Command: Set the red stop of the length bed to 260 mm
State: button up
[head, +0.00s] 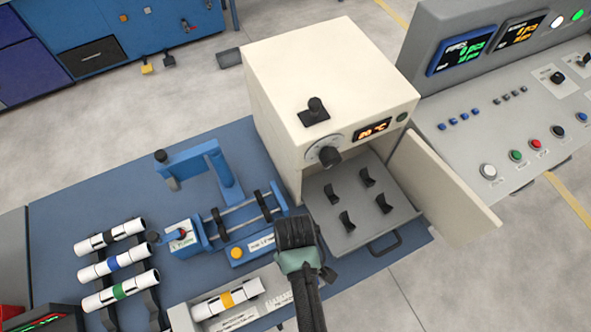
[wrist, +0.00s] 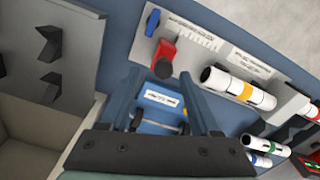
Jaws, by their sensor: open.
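The red stop (wrist: 164,58), with a dark round end, sits on the grey length bed (wrist: 205,42) in the wrist view, beside a printed scale. The scale's numbers are too small to read. My gripper (wrist: 161,74) is open and empty; its two blue-grey fingers point toward the red stop. The stop appears just beyond the gap between the fingertips; I cannot tell how far below. A blue part (wrist: 152,21) is at the bed's end. In the head view my arm hides the stop, and part of the bed (head: 282,288) shows left of it.
A yellow-banded pipe (head: 227,299) lies on the bed. Several banded pipes rest on a rack, including a green-banded one (head: 120,291). A blue fixture (head: 240,228) stands behind the bed. The cream oven (head: 335,75) has its door (head: 440,180) open and its tray (head: 345,225) out.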

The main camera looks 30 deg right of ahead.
notch_tip(320, 180, up, 9)
jog(key=shift+b, duration=0.4)
dwell(0.4)
